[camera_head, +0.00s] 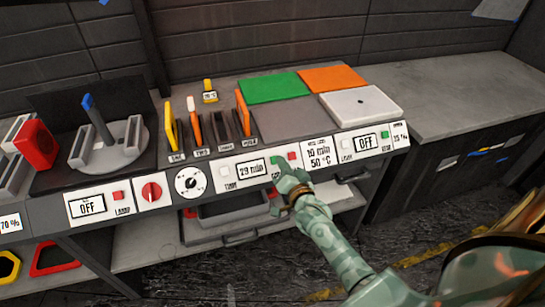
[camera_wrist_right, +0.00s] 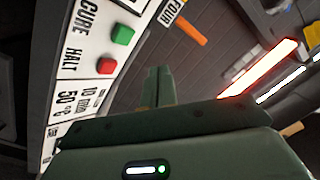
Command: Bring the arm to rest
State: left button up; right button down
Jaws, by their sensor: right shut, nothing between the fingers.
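My right arm comes in from the lower right of the head view. Its gripper (camera_head: 287,178) is shut and empty in front of the panel, just below the green button (camera_head: 275,160) and the red button (camera_head: 292,155). I cannot tell whether it touches the panel. In the right wrist view the shut fingers (camera_wrist_right: 153,84) point up, apart from the green button (camera_wrist_right: 122,35) labelled CURE and the red button (camera_wrist_right: 106,66) labelled HALT. The timer display (camera_head: 251,168) beside them reads 29 min. My left gripper is not in view.
The bench holds a green sheet (camera_head: 273,87), an orange sheet (camera_head: 333,78), a white plate (camera_head: 361,106) and slotted tools (camera_head: 195,122). A lower shelf (camera_head: 149,242) lies under the panel. A grey counter (camera_head: 440,92) at right is clear. Open floor (camera_head: 375,252) is in front.

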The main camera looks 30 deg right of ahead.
jog(key=s+a+f+n+g+y, duration=0.1)
jog(key=s+a+f+n+g, duration=0.15)
jog(key=s+f, duration=0.5)
jog(key=s+a+f+n+g+y, duration=0.15)
jog(key=s+f+n+g, duration=0.3)
jog(key=f, duration=0.65)
jog(key=s+a+f+n+g, duration=0.2)
jog(key=s+f+n+g, duration=0.1)
jog(key=s+f, duration=0.55)
jog(key=s+f+n+g, duration=0.1)
jog(key=s+f+g, duration=0.1)
jog(key=s, duration=0.8)
jog(key=s+a+f+n+g, duration=0.1)
jog(key=s+f, duration=0.4)
jog(key=s, duration=0.5)
jog(key=s+f+n+g, duration=0.1)
jog(key=s+f+g, duration=0.3)
jog(key=s, duration=0.6)
jog(key=shift+a+f+n, duration=0.15)
jog(key=shift+a+n, duration=0.2)
jog(key=shift+n, duration=0.05)
